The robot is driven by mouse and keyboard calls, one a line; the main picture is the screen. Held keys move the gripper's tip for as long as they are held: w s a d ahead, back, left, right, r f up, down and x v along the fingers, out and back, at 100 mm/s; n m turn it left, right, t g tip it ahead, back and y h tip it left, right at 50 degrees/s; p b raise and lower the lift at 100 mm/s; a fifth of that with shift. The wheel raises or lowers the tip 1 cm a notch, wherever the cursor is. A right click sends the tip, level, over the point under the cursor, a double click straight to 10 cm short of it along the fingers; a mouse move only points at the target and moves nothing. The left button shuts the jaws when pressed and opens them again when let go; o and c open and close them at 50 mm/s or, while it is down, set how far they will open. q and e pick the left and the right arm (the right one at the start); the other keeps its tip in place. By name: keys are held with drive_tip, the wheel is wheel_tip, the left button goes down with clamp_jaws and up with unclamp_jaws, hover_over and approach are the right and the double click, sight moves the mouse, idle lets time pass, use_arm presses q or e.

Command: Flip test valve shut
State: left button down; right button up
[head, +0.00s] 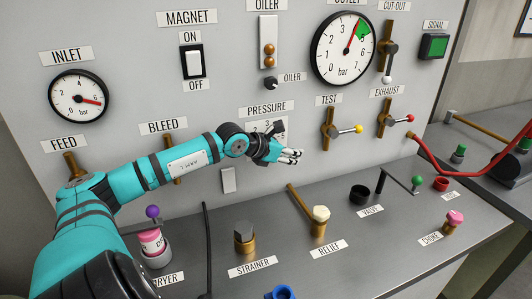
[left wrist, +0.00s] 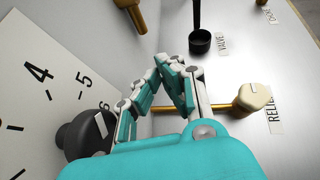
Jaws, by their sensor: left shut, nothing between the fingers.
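The test valve (head: 328,130) is a brass vertical fitting on the grey panel, under the TEST label (head: 329,99). Its lever sticks out sideways to the right and ends in a yellow knob (head: 358,129). My left gripper (head: 295,155) is shut and empty, in front of the panel, left of and a little below the test valve and apart from it. In the left wrist view its fingers (left wrist: 165,65) are together. A brass fitting (left wrist: 131,14) shows at the top edge there, probably the lower end of the test valve. The yellow knob is not in that view. My right gripper is not in view.
The black pressure knob (left wrist: 85,135) is close beside my left fingers. The exhaust valve (head: 385,122) with a red knob stands right of the test valve, a red hose (head: 440,170) below it. On the bench below are the relief knob (head: 320,215) and a black cup (head: 360,194).

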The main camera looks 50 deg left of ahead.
use_arm(q)
drive_tip(key=b+v, duration=0.1)
drive_tip(key=v, duration=0.9)
drive_tip(key=shift+s+r, duration=0.25)
drive_tip(key=shift+s, duration=0.05)
idle(0.4)
